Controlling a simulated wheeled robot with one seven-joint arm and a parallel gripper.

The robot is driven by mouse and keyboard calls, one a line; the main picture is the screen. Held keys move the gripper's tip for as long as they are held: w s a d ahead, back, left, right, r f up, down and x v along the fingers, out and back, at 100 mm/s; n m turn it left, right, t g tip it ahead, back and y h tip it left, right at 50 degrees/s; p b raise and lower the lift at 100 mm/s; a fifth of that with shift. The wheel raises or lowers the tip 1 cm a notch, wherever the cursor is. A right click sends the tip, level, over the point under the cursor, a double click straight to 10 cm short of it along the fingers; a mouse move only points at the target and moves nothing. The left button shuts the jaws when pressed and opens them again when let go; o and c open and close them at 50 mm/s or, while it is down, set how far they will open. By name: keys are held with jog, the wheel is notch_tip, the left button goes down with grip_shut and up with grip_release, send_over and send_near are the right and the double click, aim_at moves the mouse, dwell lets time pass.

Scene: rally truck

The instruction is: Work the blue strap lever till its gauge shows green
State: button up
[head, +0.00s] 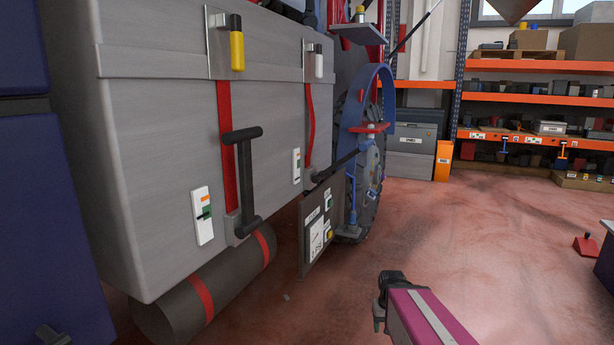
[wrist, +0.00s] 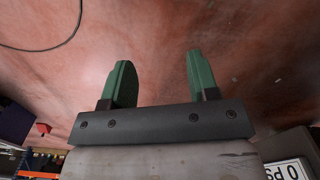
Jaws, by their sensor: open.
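My gripper (wrist: 157,85) shows in the wrist view with two green fingers apart and nothing between them. Red floor lies beyond the fingers. The grey box (head: 150,130) there carries two red straps with black lever handles, a near one (head: 246,180) and a far one (head: 335,167). The strap tops have a yellow tag (head: 237,45) and a white tag (head: 319,62). No blue strap tag is clear. White gauges, near (head: 202,215) and far (head: 297,165), have coloured bands; their readings are too small to tell.
A dark roll (head: 210,290) lies under the box. A purple striped part (head: 425,318) is in front. Orange shelves (head: 530,100) stand behind open red floor.

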jog(key=m+t+y, duration=0.4)
jog(key=t+y, duration=0.2)
jog(key=y, duration=1)
send_near(371, 144)
jog(key=x, duration=1)
jog(key=shift+s+a+f, duration=0.1)
jog(key=shift+s+a, duration=0.15)
jog(key=shift+a, duration=0.1)
grip_shut()
